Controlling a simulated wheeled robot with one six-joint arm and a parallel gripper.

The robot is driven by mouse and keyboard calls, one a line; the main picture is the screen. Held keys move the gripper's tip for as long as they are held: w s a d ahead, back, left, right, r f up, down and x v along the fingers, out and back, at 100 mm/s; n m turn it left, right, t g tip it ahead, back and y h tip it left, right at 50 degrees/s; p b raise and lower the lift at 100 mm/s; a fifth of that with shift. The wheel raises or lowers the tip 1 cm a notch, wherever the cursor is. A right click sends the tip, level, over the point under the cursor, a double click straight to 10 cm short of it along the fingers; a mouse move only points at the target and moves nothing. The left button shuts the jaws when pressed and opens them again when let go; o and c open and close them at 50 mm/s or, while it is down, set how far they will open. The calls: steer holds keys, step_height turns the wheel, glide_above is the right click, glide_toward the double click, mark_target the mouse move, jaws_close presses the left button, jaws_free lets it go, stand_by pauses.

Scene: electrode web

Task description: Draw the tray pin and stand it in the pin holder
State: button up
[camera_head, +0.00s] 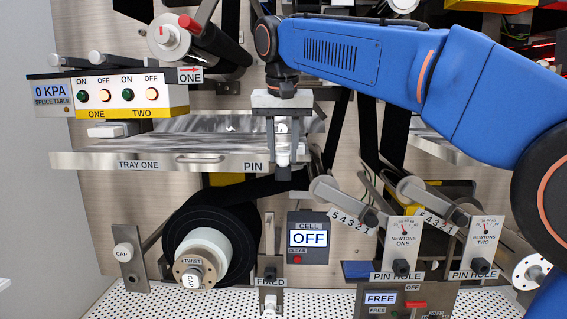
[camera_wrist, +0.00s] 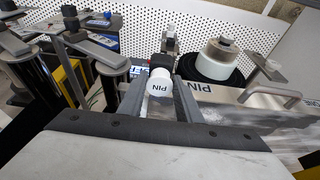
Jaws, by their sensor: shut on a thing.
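My gripper (camera_head: 283,172) points down at the right end of tray one's front edge, beside the PIN label (camera_head: 252,167). Its fingers, also in the wrist view (camera_wrist: 160,98), are shut on the white tray pin (camera_head: 283,157). The pin's round cap, marked PIN, faces the wrist camera (camera_wrist: 160,86). The pin looks upright; I cannot tell whether its lower end is still in the tray. Tray one (camera_head: 110,161) is a shiny metal tray with a handle. I cannot make out a part marked as the pin holder.
Left of the gripper is the splice table control box (camera_head: 110,97). Below are a black roll (camera_head: 240,220), the cell box (camera_head: 307,238) reading OFF and two tension gauges (camera_head: 403,240) over PIN HOLE labels. Rollers (camera_head: 335,193) stand close right of the gripper.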

steer(key=shift+r, duration=0.65)
stand_by(0.3)
steer(key=shift+r, duration=1.85)
steer(key=shift+f, duration=2.45)
steer(key=o, duration=1.3)
steer(key=shift+c, duration=0.2)
steer(key=shift+w+r+v, duration=0.1)
steer(key=shift+w+v, duration=0.15)
steer(key=shift+v, duration=1.2)
steer(key=shift+w+r+v, duration=0.1)
steer(key=shift+w+v, duration=0.2)
steer(key=shift+v, duration=1.15)
steer(key=shift+w+r+v, duration=0.1)
steer(key=shift+w+v, duration=0.15)
steer(key=shift+v, duration=1.2)
